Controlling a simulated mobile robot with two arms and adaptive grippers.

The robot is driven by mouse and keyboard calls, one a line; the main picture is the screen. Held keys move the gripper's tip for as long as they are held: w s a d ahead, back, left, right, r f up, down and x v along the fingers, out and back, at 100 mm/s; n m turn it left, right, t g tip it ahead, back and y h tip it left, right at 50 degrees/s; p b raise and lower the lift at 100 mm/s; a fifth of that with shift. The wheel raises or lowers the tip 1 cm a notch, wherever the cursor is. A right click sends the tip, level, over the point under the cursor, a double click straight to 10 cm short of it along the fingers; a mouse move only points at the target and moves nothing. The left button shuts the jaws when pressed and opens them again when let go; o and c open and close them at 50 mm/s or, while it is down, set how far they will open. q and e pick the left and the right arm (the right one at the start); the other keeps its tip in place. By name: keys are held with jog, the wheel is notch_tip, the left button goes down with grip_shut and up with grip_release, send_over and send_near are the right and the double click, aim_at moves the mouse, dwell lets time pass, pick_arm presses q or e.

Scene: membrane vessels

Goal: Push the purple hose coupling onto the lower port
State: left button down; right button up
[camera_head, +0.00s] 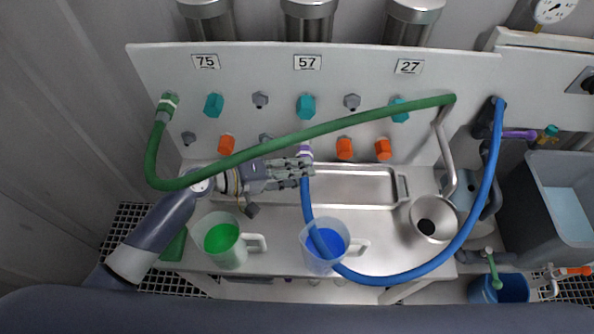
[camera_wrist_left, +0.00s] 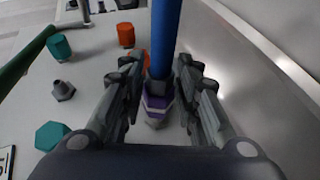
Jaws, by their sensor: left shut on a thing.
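The purple hose coupling (camera_head: 305,151) is on the end of the blue hose (camera_head: 307,198), at the lower row of the white panel below the 57 label. It also shows in the left wrist view (camera_wrist_left: 157,101), with a pale grey part just beyond it. I cannot tell whether that part is the lower port or the coupling's own end, nor whether the coupling is seated. My left gripper (camera_head: 303,168) is shut around the coupling and hose end, with fingers on both sides in the wrist view (camera_wrist_left: 158,88). My right gripper is out of view.
The green hose (camera_head: 318,131) sags across the panel, close above my gripper. Teal caps (camera_head: 307,106), orange caps (camera_head: 344,148) and grey ports (camera_head: 352,101) surround it. Below are a steel tray (camera_head: 350,202), a green-filled jug (camera_head: 226,258) and a blue-filled jug (camera_head: 318,262).

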pick_arm(q)
jog(key=shift+w+b, duration=0.6)
jog(key=shift+w, duration=0.65)
